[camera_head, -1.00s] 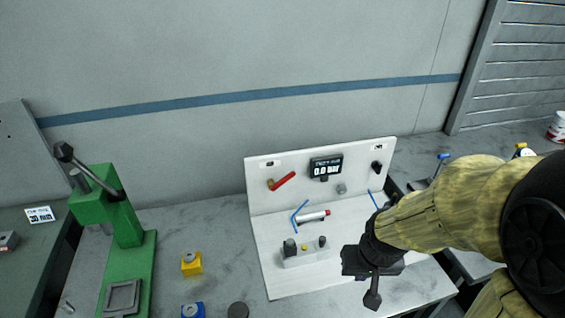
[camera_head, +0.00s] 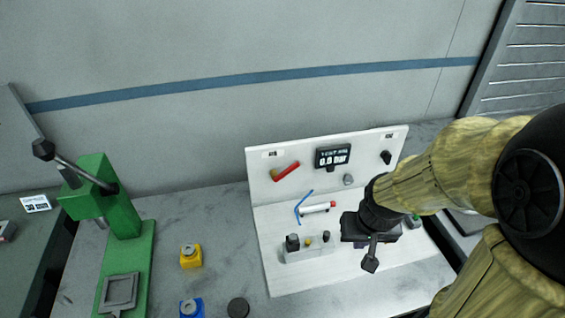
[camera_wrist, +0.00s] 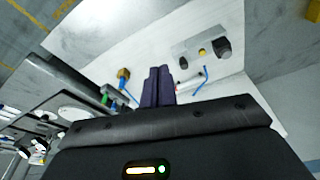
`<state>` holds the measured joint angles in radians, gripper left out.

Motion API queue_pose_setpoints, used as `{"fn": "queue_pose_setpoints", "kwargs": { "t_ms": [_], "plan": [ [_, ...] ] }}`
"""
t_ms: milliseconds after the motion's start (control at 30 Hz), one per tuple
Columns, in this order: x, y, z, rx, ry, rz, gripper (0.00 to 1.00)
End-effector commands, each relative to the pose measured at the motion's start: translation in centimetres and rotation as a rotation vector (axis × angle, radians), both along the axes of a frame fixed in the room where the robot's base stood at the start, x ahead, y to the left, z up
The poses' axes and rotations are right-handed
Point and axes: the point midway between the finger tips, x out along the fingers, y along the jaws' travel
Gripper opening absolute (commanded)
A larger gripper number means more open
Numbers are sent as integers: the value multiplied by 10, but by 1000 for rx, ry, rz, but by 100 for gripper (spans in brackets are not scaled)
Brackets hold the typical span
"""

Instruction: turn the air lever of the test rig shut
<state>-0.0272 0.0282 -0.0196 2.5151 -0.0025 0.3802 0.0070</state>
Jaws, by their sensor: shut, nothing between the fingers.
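The test rig is a white board (camera_head: 268,222) with an upright back panel and a flat base. The red air lever (camera_head: 288,170) sits on a brass valve at the panel's upper left, under a small label. Its handle slants up to the right. The rig's display (camera_head: 333,157) reads 0.0 bar. My gripper (camera_head: 370,264) is over the right part of the rig's base, right of and apart from the lever, with nothing held. In the wrist view its dark fingers (camera_wrist: 158,84) are together. I cannot make out the red lever there.
A cylinder with a red end (camera_head: 318,208), a blue hose (camera_head: 302,205) and a grey block with black parts (camera_head: 307,250) are on the rig base. A black knob (camera_head: 386,157) is on the panel's right. A green press (camera_head: 122,215) and a yellow block (camera_head: 191,258) stand left.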

Motion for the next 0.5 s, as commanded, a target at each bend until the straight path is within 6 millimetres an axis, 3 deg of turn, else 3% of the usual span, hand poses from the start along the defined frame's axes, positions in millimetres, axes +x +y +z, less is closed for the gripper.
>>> {"fn": "queue_pose_setpoints", "kwargs": {
  "t_ms": [267, 500],
  "plan": [
    [85, 23, 24, -46, 96, 32, 0],
    [161, 60, 40, -169, 175, 63, 0]
  ]
}}
